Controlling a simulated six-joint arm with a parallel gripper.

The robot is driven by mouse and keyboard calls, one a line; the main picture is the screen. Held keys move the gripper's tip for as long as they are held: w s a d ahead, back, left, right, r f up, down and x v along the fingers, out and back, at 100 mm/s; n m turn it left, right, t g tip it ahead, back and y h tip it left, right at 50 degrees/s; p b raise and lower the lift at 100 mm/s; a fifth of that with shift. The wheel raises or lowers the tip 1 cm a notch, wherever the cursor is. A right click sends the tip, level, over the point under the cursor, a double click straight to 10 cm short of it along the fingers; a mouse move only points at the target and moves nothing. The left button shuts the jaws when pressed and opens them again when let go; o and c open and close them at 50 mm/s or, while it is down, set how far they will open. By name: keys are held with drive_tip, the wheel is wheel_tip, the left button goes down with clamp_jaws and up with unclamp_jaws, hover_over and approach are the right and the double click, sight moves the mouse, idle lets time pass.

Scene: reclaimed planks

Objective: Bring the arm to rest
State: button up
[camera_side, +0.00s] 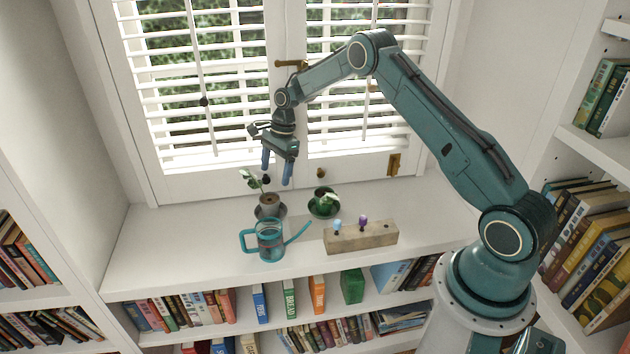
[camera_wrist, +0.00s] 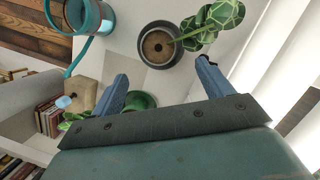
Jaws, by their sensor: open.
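My arm reaches from the right over a white window shelf (camera_side: 170,247). My gripper (camera_side: 276,172) hangs above the shelf in front of the window, its two blue fingers apart and nothing between them. In the wrist view my gripper (camera_wrist: 160,82) also shows open and empty.
A teal watering can (camera_side: 270,243) stands in front of the pot. A green pot (camera_side: 324,203) is to its right. A wooden block (camera_side: 361,238) holds a light-blue and a purple piece. White shutters (camera_side: 205,120) stand close behind my gripper. The shelf's left end is clear.

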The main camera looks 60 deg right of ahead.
drive_tip(key=shift+v, duration=1.9)
drive_tip(key=shift+r, duration=0.15)
drive_tip(key=s+a+r+n+t+h, duration=0.1)
drive_tip(key=s+a+r+n, duration=0.2)
drive_tip(key=s+r, duration=0.35)
drive_tip(key=s+a+r+n+t, duration=0.1)
drive_tip(key=s+a+r+n, duration=0.3)
drive_tip(key=r, duration=0.5)
drive_tip(key=s+a+r+n+h, duration=0.1)
drive_tip(key=s+a+r+n, duration=0.2)
drive_tip(key=s+r, duration=0.35)
drive_tip(key=s+a+r+n+t, duration=0.1)
drive_tip(key=s+n, duration=0.4)
drive_tip(key=s, duration=0.6)
drive_tip(key=s+a+r+n+t+h, duration=0.1)
drive_tip(key=s+n, duration=0.4)
drive_tip(key=s, duration=0.5)
drive_tip(key=shift+s+a+r+t, duration=0.2)
drive_tip(key=shift+s+a+t, duration=0.25)
drive_tip(key=shift+a, duration=0.35)
drive_tip(key=shift+s+f+n, duration=0.15)
drive_tip(key=shift+s+n, duration=0.05)
drive_tip(key=shift+n, duration=0.2)
drive_tip(key=shift+w, duration=0.1)
